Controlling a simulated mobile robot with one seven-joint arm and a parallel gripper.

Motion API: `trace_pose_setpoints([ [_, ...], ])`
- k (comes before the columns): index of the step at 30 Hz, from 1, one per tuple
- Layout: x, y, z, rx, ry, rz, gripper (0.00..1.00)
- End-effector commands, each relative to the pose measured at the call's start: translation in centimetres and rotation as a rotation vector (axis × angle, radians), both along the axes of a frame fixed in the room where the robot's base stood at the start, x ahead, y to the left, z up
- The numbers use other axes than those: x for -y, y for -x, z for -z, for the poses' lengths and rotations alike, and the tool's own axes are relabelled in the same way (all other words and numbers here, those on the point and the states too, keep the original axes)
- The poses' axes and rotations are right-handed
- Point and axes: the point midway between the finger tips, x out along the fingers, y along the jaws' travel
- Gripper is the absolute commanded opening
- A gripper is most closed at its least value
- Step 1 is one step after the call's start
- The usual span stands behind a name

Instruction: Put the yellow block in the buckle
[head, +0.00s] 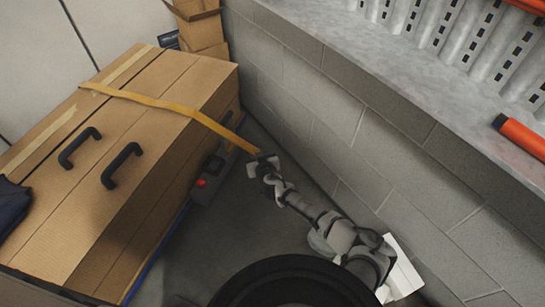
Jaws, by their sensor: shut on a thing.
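I see no separate yellow block. A yellow strap (160,102) lies across the top of a large cardboard box and stretches off its right edge to my gripper (262,160). My gripper is shut on the strap's end, held in the air right of the box; the jaws hide that end. A dark grey buckle (208,178) with a red button (201,183) is at the box's right side, left of and apart from my gripper. Its opening cannot be made out.
The cardboard box (60,220) has two black handles (120,165) on top. A grey block wall (330,110) rises close to my arm's right. Smaller boxes (200,30) stand at the back. An orange cylinder (522,138) lies on the ledge. Some floor (235,220) is clear between box and wall.

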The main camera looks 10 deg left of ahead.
Motion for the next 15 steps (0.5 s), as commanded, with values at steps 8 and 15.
trace_pose_setpoints([
  [8, -4.8, 1.1, -3.4, 0.004, 0.006, -0.385, 0.01],
  [15, -7.8, 2.3, -7.2, 0.004, 0.006, -0.632, 0.01],
])
